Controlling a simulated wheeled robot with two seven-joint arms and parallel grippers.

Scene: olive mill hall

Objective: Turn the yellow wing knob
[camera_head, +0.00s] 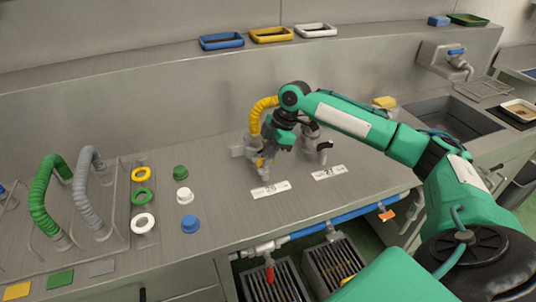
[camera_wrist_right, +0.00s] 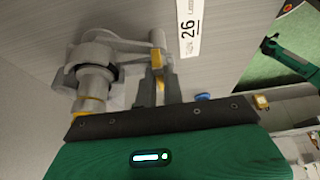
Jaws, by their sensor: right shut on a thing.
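The yellow wing knob (camera_head: 260,162) sits low on the front of a grey fitting (camera_head: 245,147) on the metal bench, behind the label 26. My right gripper (camera_head: 267,158) reaches down to it from above and hides most of it. In the right wrist view, my right gripper (camera_wrist_right: 159,88) is shut on the yellow wing knob (camera_wrist_right: 160,92), of which a narrow yellow part shows between the fingers. The fitting's grey body (camera_wrist_right: 95,75) is beside the fingers. My left gripper is not in view.
A yellow hose (camera_head: 259,110) rises behind the gripper. A second fitting (camera_head: 323,150) stands close on the right, by label 27 (camera_head: 328,172). Caps (camera_head: 181,197), rings (camera_head: 143,222) and a green hose (camera_head: 42,196) are left. The bench between the caps and label 26 is clear.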

